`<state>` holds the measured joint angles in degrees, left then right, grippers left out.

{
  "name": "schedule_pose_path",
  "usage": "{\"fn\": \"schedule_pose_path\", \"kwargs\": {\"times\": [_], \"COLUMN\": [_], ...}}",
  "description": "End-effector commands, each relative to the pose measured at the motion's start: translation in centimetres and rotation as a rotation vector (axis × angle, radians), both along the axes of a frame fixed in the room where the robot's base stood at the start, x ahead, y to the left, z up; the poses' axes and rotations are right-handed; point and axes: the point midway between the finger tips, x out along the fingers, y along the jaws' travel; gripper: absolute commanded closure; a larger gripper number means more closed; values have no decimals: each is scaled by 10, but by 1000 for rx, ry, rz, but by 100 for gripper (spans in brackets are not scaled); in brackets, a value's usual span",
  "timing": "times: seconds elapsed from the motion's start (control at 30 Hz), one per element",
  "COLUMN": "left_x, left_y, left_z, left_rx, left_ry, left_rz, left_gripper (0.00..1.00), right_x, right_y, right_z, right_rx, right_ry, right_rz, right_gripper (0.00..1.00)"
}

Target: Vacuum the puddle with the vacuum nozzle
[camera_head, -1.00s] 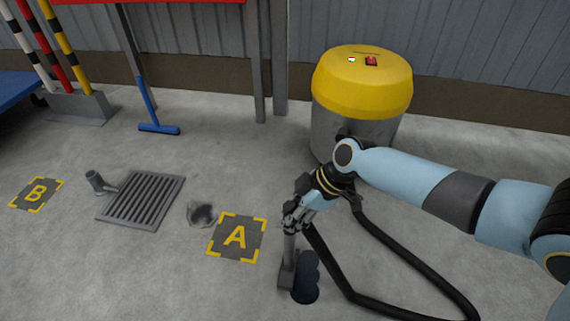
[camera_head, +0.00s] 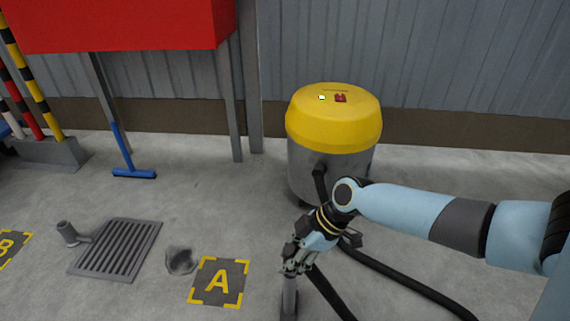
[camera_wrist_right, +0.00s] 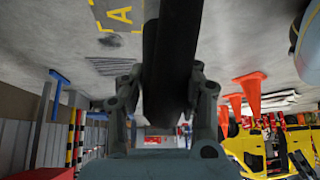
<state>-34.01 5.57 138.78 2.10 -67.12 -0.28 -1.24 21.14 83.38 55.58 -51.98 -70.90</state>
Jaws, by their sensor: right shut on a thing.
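My right gripper (camera_head: 294,262) is shut on the vacuum nozzle (camera_head: 289,298), a grey tube pointing down at the bottom edge of the head view. Its lower end is cut off there. In the right wrist view, a dark tube (camera_wrist_right: 172,70) runs between my right gripper's fingers. A black hose (camera_head: 410,278) lies on the floor to the right. The vacuum (camera_head: 332,125), with a yellow top and grey drum, stands behind the gripper. My left gripper is not in view.
A floor drain grate (camera_head: 116,249), a dark round patch (camera_head: 181,261) and a floor mark A (camera_head: 219,282) lie to the left. A blue-headed broom (camera_head: 134,173) stands under a red board (camera_head: 120,22). Orange cones (camera_wrist_right: 249,91) show in the wrist view.

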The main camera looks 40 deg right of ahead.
Motion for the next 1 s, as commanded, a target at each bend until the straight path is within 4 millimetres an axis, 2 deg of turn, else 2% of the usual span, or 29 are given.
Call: {"fn": "schedule_pose_path", "kwargs": {"times": [0.7,1.0], "left_x": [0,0], "left_y": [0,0], "left_z": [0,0], "left_rx": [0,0], "left_ry": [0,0], "left_rz": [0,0], "left_gripper": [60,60], "right_x": [-22,-25], "right_y": [-19,-22], "right_z": [1,1], "right_rx": [0,1], "right_ry": [-2,-2], "right_rz": [0,0], "right_gripper": [100,100]}}
